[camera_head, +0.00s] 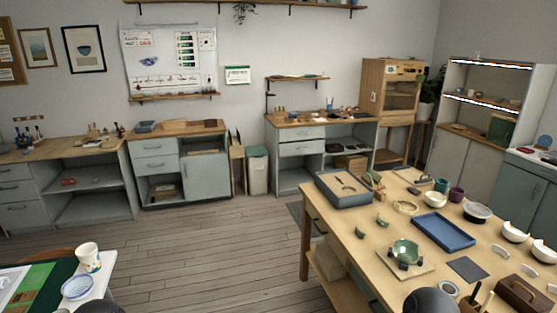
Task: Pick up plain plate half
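No piece shows clearly as the plain plate half. Small white curved shards (500,250) lie on the right wooden table (345,233), near its right side; another white shard (529,270) lies just in front of them. They are too small to tell which, if any, is half of a plate. A dark plate-like dish with a pale top (477,211) sits farther back on that table. Neither of my grippers is in view. Only dark rounded parts, likely of my arms, show at the bottom edge.
The right table also holds a blue tray (443,231), a green bowl (405,250) on a board, a grey box (343,189), white bowls (515,231) and a wooden tool box (525,293). A white cup (88,257) and blue-patterned dish (77,288) stand lower left. Floor between is clear.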

